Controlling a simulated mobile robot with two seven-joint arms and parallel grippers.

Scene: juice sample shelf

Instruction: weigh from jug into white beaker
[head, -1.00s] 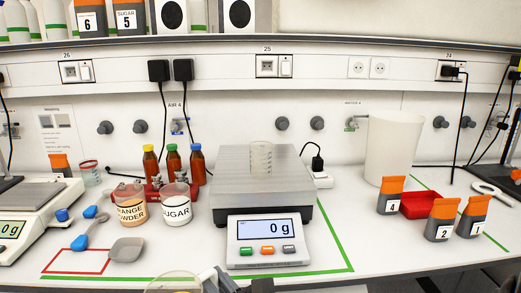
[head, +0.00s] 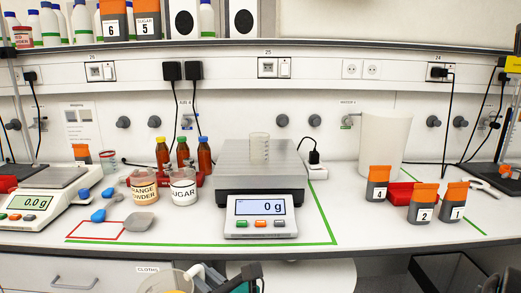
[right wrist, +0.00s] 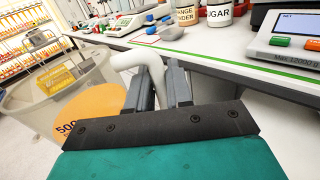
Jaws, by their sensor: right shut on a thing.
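A small translucent whitish beaker (head: 260,147) stands upright on the steel plate of the large scale (head: 230,184). The scale's display reads 0 g. A clear jug (head: 160,281) with orange contents is low at the bottom edge of the head view, in front of the bench. My right gripper (head: 212,276) is shut on the jug's white handle. In the right wrist view the handle (right wrist: 147,72) sits between the fingers, and the jug (right wrist: 70,95) is to their left. The jug's lower part is cut off in the head view. My left gripper is not in view.
Orange powder (head: 143,186) and sugar (head: 183,189) jars stand left of the scale, with several capped bottles behind. A smaller scale (head: 30,205) is at far left. Orange-topped pouches (head: 424,204) and a large white container (head: 370,150) are at right.

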